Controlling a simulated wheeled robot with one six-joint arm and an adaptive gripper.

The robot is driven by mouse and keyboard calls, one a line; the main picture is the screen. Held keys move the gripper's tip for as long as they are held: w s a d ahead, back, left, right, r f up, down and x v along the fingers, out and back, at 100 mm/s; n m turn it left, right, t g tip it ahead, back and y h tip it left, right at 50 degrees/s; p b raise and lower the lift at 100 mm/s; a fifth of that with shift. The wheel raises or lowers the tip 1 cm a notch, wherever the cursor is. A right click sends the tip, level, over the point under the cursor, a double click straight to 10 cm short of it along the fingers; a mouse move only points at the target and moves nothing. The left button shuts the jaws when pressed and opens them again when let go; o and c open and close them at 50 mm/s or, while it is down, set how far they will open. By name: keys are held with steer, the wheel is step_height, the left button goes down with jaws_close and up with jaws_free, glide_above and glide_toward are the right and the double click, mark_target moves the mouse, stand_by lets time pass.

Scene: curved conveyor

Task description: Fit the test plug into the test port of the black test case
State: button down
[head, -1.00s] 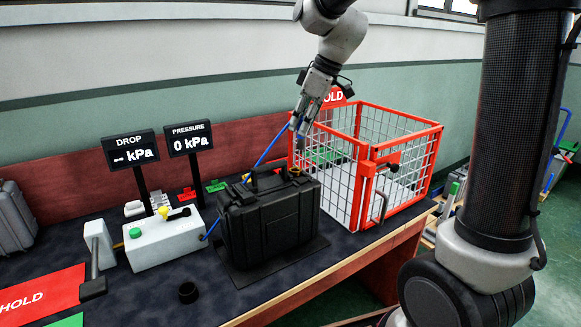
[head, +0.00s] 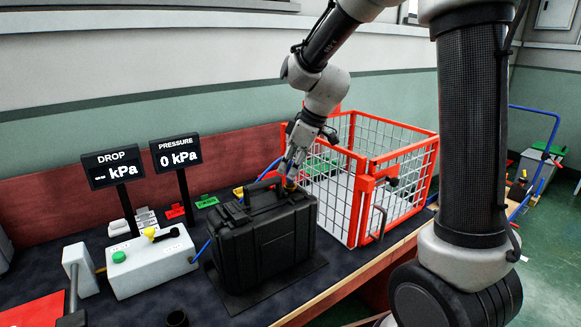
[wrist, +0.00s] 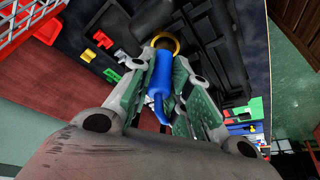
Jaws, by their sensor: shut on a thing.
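The black test case (head: 265,245) stands shut and upright on a dark mat on the bench. The brass-coloured ring of its test port (head: 290,186) shows at the top right corner. My gripper (head: 290,171) is low over that corner, pointing down and slightly tilted. In the wrist view my gripper (wrist: 160,92) is shut on the blue test plug (wrist: 161,72). The plug's far end meets the brass ring (wrist: 166,43) on the case; I cannot tell how deep it sits. The fingers hide part of the plug in the head view.
The orange wire cage (head: 365,205) stands close behind and right of the case. A white box with a green button (head: 150,262) and two displays, drop (head: 114,168) and pressure (head: 178,154) reading 0 kPa, are to the left. A blue hose (head: 271,167) runs behind the case.

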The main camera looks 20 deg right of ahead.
steer(key=shift+f, duration=0.15)
steer(key=c, duration=1.3)
jaws_free()
steer(key=shift+c, duration=0.2)
steer(key=v, duration=1.2)
steer(key=s+d+f+m+t+h, duration=0.1)
steer(key=s+d+m, duration=0.4)
steer(key=s, duration=0.7)
steer(key=s+d+f+m+h, duration=0.1)
steer(key=s+d+m, duration=0.5)
steer(key=s, duration=0.6)
steer(key=shift+f+t+h, duration=0.3)
steer(key=shift+t+h, duration=0.1)
steer(key=shift+h, duration=0.4)
